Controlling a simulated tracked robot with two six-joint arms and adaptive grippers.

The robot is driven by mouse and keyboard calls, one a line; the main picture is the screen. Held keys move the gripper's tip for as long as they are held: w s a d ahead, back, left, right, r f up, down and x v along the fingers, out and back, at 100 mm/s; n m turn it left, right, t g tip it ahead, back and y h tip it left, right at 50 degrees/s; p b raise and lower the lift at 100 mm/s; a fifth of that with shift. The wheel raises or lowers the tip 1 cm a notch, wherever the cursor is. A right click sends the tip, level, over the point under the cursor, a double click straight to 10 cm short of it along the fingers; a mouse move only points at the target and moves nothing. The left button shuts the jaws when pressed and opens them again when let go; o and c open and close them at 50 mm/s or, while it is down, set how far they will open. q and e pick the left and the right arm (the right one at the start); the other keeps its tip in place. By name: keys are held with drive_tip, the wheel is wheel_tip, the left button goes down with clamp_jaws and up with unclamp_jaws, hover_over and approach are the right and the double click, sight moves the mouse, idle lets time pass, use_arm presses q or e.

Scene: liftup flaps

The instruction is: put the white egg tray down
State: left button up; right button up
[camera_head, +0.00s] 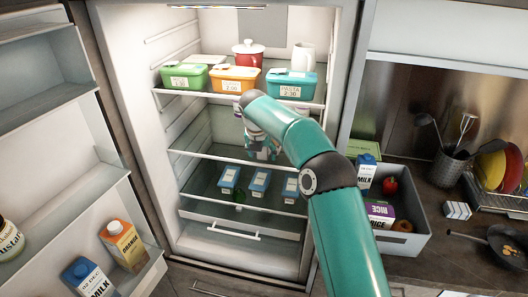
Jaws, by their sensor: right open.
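My right arm comes in from the lower right and reaches into the open fridge (122,101). My right gripper (262,151) is open, at the height between the fridge's upper shelf and the shelf below. It is small and partly covered by my own arm. I cannot make out a white egg tray in this view; part of the fridge's inside is hidden behind my arm. My left gripper is not in view.
The upper shelf holds a green box (185,76), an orange box (235,79), a teal box (290,84), a red pot (248,54) and a white jug (302,56). A grey crate (412,246) with groceries is on the right counter.

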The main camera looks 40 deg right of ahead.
drive_tip(key=shift+r, duration=0.15)
